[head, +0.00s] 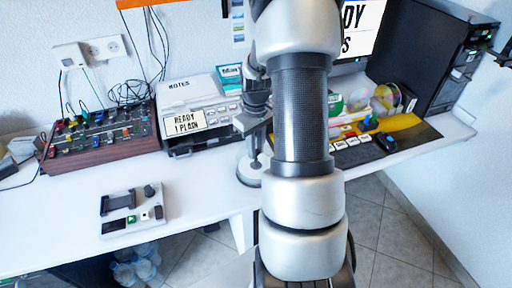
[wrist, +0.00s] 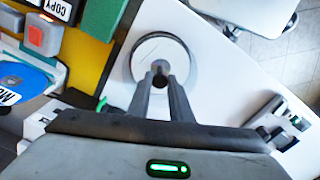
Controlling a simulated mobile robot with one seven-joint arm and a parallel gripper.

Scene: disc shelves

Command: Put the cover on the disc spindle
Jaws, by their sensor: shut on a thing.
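In the wrist view, my gripper (wrist: 160,78) is shut on the small dark knob of a round, pale cover (wrist: 150,45) with a grey rim. In the head view, my gripper (head: 254,146) points down left of my arm, and the cover (head: 246,174) shows below it near the table's front edge. I cannot tell whether it touches the table. Upright clear discs (head: 384,98) stand at the right of the table, partly behind my arm. I cannot make out the spindle for certain. A blue disc (wrist: 24,82) lies at the left in the wrist view.
A wooden-sided mixer (head: 100,145) and a white printer-like box (head: 198,112) stand at the back left. A small grey-white device (head: 132,210) lies at the front left. A yellow mat (head: 402,122) and a black computer tower (head: 432,55) are at the right. White table between is clear.

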